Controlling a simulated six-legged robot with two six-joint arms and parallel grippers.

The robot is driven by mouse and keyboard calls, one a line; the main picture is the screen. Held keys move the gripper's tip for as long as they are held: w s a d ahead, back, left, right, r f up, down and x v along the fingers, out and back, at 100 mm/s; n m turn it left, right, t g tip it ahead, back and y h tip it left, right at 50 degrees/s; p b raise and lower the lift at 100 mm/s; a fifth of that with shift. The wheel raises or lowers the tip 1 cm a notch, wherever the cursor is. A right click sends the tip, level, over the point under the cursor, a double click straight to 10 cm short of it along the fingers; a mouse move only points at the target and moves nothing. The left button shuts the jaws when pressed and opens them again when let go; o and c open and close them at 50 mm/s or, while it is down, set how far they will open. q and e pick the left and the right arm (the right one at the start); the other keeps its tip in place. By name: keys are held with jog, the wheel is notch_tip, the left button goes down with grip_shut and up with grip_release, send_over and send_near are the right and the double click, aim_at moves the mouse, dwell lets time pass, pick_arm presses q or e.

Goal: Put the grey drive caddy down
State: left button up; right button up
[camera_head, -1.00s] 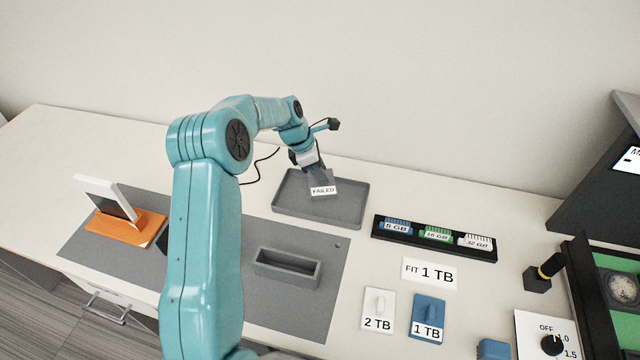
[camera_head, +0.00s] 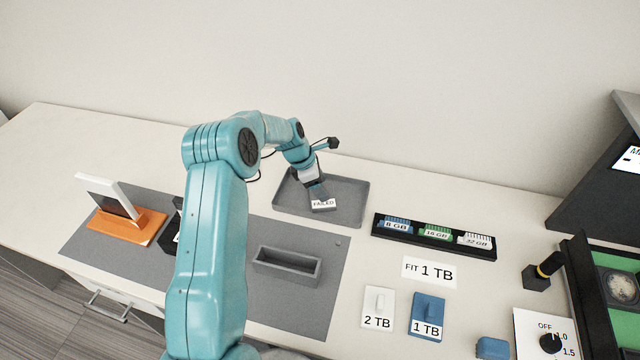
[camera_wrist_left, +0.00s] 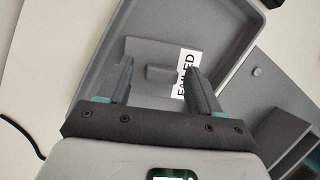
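The grey drive caddy (camera_head: 328,209) with a white FAILED label is in the grey tray (camera_head: 352,212) at the back of the desk. In the left wrist view the caddy (camera_wrist_left: 150,52) appears to lie flat on the tray (camera_wrist_left: 232,20) floor, its small raised grip between my fingers. My left gripper (camera_head: 318,187) is right above the caddy. In the wrist view the left gripper (camera_wrist_left: 160,80) is open, with gaps visible on both sides of the grip. My right gripper is not in view.
A grey open holder (camera_head: 287,268) sits on the grey mat (camera_head: 300,313). An orange stand (camera_head: 125,228) with a white device is at the left. A black card rack (camera_head: 434,238), a 2 TB piece (camera_head: 378,308) and a blue 1 TB piece (camera_head: 428,316) are at the right.

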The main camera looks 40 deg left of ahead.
pick_arm(q)
jog(key=shift+s+r, duration=0.1)
jog(key=shift+r, duration=0.1)
jog(key=b+v, duration=0.1)
jog(key=v, duration=1.1)
jog(key=shift+b, duration=0.35)
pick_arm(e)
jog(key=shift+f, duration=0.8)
pick_arm(q)
jog(key=shift+r, duration=0.2)
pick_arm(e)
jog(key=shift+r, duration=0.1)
